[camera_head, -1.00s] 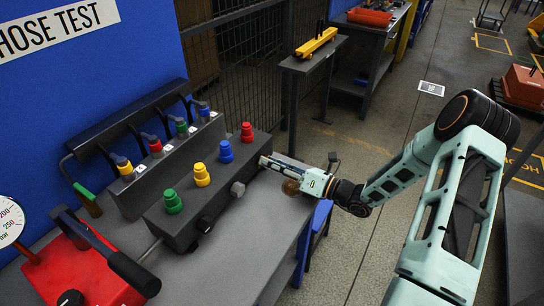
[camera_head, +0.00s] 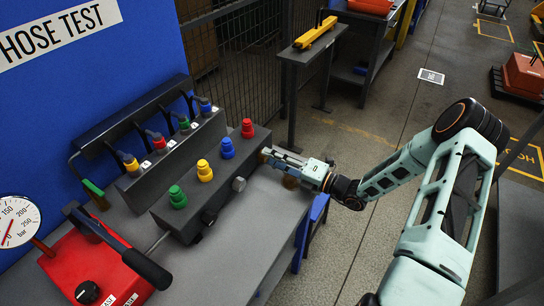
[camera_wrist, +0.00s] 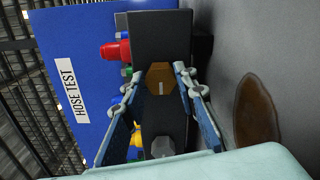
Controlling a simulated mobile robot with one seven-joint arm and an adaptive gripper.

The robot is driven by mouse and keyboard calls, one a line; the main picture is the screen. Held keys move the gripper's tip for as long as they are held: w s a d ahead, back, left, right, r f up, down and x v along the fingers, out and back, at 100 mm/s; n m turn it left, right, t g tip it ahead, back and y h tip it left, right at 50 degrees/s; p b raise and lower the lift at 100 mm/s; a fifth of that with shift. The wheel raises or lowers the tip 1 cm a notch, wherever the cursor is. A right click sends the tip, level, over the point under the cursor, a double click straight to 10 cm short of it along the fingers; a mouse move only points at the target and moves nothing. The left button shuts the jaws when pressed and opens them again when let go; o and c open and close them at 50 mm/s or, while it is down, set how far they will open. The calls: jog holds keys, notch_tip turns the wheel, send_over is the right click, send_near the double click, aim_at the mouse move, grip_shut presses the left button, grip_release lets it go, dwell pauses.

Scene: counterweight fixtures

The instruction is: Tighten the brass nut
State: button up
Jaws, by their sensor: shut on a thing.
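The brass nut (camera_wrist: 160,78) is a hexagonal piece with a pale mark on its face, on the side of the dark manifold block (camera_wrist: 160,38). In the wrist view it sits between the fingertips of my gripper (camera_wrist: 157,84), which is shut on it. In the head view my gripper (camera_head: 268,157) reaches in from the right to the block's far end, below the red fitting (camera_head: 247,128). Only a small brownish bit of the nut (camera_head: 264,153) shows there; the fingers hide the rest.
A grey hex plug (camera_head: 238,184) and a black knob (camera_head: 208,218) sit on the same block face. Blue, yellow and green fittings stand on top. A brown stain (camera_wrist: 257,108) marks the grey bench beside my gripper. A red pump (camera_head: 85,265) stands at left.

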dwell(0.5)
jog(key=o, duration=1.2)
jog(key=shift+c, duration=0.2)
jog(key=shift+d, duration=0.15)
jog(key=v, duration=1.2)
